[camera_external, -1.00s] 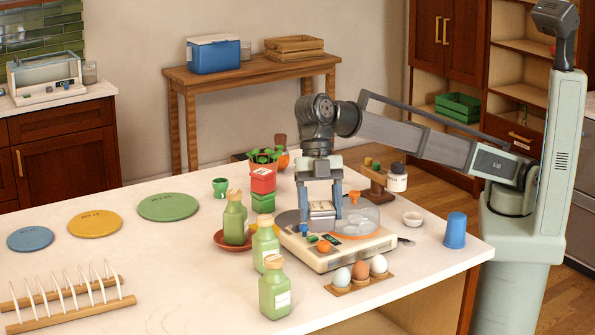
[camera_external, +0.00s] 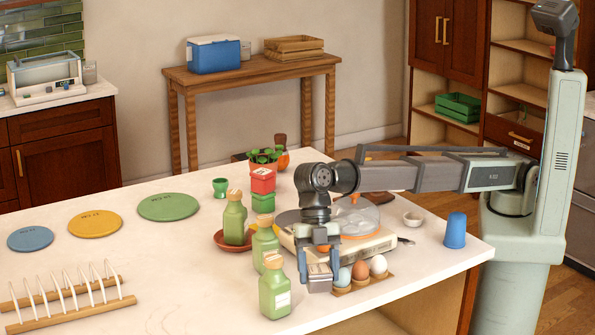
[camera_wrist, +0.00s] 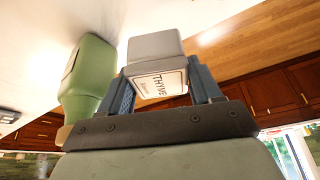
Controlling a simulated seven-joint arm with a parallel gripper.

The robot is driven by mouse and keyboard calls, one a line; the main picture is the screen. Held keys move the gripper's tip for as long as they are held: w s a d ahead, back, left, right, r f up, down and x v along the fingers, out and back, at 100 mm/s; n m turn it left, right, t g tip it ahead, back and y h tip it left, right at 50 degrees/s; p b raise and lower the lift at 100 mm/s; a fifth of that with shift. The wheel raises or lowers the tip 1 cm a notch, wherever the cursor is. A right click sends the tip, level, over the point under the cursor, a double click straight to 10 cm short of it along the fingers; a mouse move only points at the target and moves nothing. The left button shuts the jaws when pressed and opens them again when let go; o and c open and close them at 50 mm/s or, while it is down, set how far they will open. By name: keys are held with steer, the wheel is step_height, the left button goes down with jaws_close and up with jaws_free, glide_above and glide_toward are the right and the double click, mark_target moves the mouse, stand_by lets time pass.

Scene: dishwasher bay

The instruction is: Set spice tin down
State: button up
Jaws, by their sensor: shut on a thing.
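The spice tin (camera_wrist: 157,82) is a small grey box with a white label reading THYME. In the wrist view it sits between both fingers of my gripper (camera_wrist: 160,90), which is shut on it. In the outside view my gripper (camera_external: 320,272) points down near the counter's front edge, and the tin (camera_external: 319,284) shows low between the fingers. It is between a green bottle (camera_external: 274,293) and the egg holder (camera_external: 362,284). I cannot tell whether the tin touches the counter (camera_external: 200,275).
The green bottle (camera_wrist: 88,78) stands close on the left in the wrist view. Eggs sit close on the right. Behind is a white appliance (camera_external: 370,247) with a clear lid. A blue cup (camera_external: 455,231) stands further right.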

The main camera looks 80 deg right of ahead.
mark_target(318, 287)
steer(key=shift+f, duration=2.25)
steer(key=shift+f, duration=0.15)
steer(key=o, duration=1.1)
steer(key=v, duration=1.2)
steer(key=shift+d, duration=0.1)
steer(key=shift+w, duration=0.2)
